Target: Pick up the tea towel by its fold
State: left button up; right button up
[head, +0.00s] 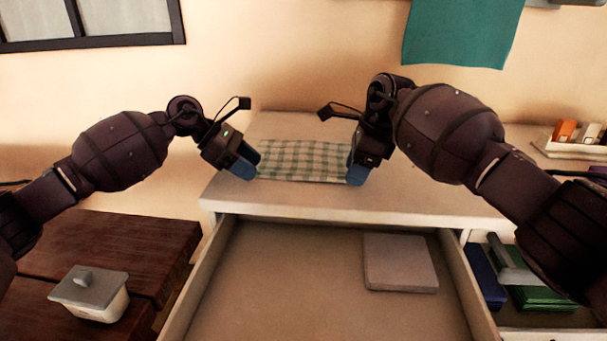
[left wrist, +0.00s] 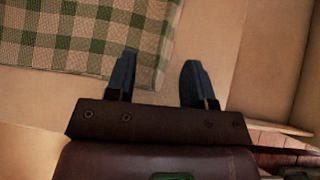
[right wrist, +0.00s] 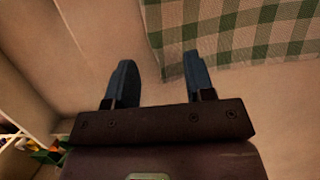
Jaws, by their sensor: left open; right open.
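The tea towel (head: 305,161) is green and white checked and lies flat and folded on the white counter top. My left gripper (head: 247,165) is at its left end and my right gripper (head: 356,170) at its right end. In the left wrist view, the open left fingers (left wrist: 157,82) straddle the towel's (left wrist: 75,40) edge, one over the cloth and one over bare counter. In the right wrist view, the open right fingers (right wrist: 158,82) straddle the opposite edge of the towel (right wrist: 240,35) likewise. Neither gripper holds anything. I cannot tell whether the fingertips touch the cloth.
An open drawer (head: 300,300) below the counter (head: 400,200) holds a flat grey square (head: 400,262). A lidded dish (head: 90,293) stands on a dark wooden table at the left. A white tray (head: 570,148) is at the back right. A teal cloth (head: 460,30) hangs above.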

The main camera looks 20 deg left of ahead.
pick_arm(q)
jog(key=shift+f, duration=0.25)
pick_arm(e)
jog(key=shift+f, duration=0.6)
pick_arm(q)
jog(key=shift+c, duration=0.3)
pick_arm(e)
jog(key=shift+c, duration=0.4)
pick_arm(q)
jog(key=shift+s+f, duration=0.1)
grip_shut()
pick_arm(e)
jog(key=shift+f, duration=0.2)
grip_shut()
jog(key=shift+d, duration=0.1)
